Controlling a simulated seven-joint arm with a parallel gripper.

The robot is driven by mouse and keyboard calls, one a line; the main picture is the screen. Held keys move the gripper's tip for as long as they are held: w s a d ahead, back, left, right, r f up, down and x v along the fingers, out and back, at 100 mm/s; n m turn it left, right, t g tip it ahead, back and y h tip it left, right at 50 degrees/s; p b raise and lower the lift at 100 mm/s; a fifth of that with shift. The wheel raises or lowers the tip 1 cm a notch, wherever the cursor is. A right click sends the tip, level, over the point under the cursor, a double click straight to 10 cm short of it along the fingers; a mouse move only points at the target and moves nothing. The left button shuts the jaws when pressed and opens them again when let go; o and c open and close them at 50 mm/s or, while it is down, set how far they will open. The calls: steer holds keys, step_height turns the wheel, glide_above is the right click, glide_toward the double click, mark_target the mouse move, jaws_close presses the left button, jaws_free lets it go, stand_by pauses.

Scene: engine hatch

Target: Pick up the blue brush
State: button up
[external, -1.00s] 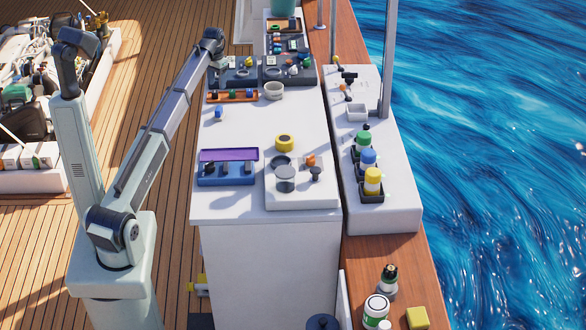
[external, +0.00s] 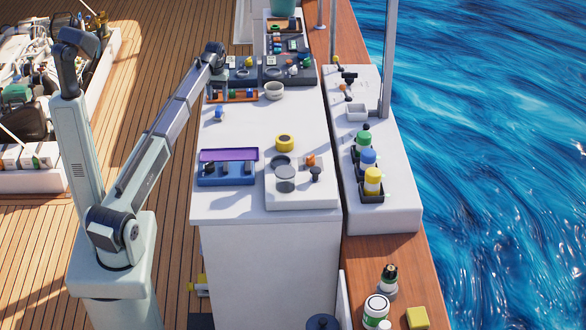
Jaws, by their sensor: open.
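A small blue item (external: 219,114) stands on the white counter, just in front of an orange rack (external: 232,97) holding several small coloured pieces. It may be the blue brush, but it is too small to be sure. My gripper (external: 212,86) points down at the far left of the counter, over or beside the left end of the rack. It is open, with nothing seen between its fingers. The fingertips are small and hard to make out. I cannot tell the gap between them and the blue item.
Dark trays (external: 287,70) with small parts stand behind the rack, and a white cup (external: 274,90) to its right. The counter between the blue item and the bin is clear.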

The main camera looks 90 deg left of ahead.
mark_target(219, 108)
steer(key=shift+a+f, duration=0.15)
steer(key=shift+f, duration=1.75)
steer(key=shift+a+f, duration=0.15)
steer(key=shift+f, duration=1.75)
jaws_close()
